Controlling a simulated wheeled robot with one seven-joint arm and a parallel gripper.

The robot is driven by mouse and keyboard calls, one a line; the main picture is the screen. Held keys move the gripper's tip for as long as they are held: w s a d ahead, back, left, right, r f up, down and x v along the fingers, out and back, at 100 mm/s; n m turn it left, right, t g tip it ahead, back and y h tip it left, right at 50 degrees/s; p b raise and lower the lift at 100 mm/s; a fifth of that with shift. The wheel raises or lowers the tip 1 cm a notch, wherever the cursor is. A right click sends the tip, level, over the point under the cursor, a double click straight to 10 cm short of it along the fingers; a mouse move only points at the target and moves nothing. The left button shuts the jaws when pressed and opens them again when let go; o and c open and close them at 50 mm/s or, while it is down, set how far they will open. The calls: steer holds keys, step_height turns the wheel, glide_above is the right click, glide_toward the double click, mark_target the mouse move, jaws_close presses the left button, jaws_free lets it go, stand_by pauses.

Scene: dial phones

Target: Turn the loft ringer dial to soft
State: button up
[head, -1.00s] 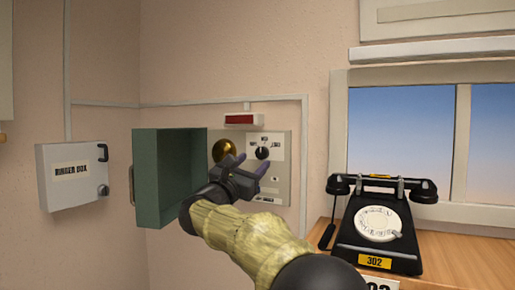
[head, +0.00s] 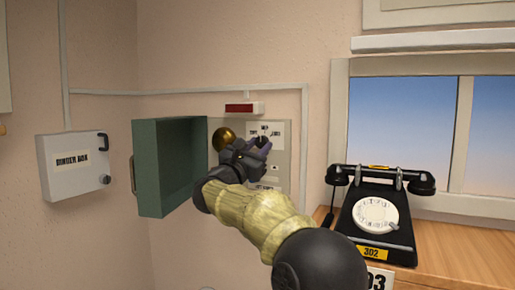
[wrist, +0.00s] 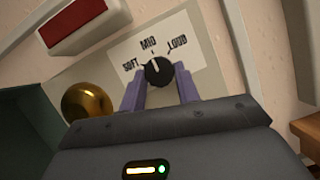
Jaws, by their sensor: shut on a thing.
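The ringer dial (wrist: 158,71) is a round black knob with a white pointer mark. It sits on a white label plate (wrist: 199,44) marked SOFT, MID and LOUD from left to right. The pointer is aimed upward, close to MID. My gripper (wrist: 160,84) has its two purple fingers on either side of the knob, shut on it. In the head view my gripper (head: 262,144) is at the panel and partly hides the dial. The panel (head: 283,178) is in the opened box, with its green door (head: 165,172) swung out to the left.
A brass bell (wrist: 88,101) is left of the dial, and a red lamp (wrist: 78,22) is above. A closed grey ringer box (head: 75,168) hangs on the left wall. A black dial phone (head: 377,218) stands on the wooden counter at right.

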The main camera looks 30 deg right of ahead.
steer(key=shift+s+f+n+t+b, duration=0.1)
steer(key=shift+f+n+t+b, duration=0.15)
steer(key=shift+n+b, duration=0.55)
steer(key=shift+n+t+y+b, duration=0.45)
steer(key=shift+n+b, duration=0.25)
steer(key=shift+b, duration=0.4)
steer(key=n+t+y+b, duration=0.1)
steer(key=n+b, duration=0.1)
steer(key=n, duration=0.1)
steer(key=shift+s+d+b, duration=0.1)
steer(key=shift+s+b, duration=0.05)
steer(key=shift+b, duration=0.2)
steer(key=n, duration=0.1)
steer(key=n+t+y, duration=0.1)
steer(key=n, duration=0.2)
steer(key=shift+s+d+r+t+y+b, duration=0.1)
steer(key=shift+r+t+y+b, duration=0.2)
steer(key=shift+y+b, duration=0.1)
steer(key=shift+n+t+y+p, duration=0.35)
steer(key=shift+n+y, duration=0.6)
steer(key=shift+n, duration=1.35)
steer(key=o, duration=1)
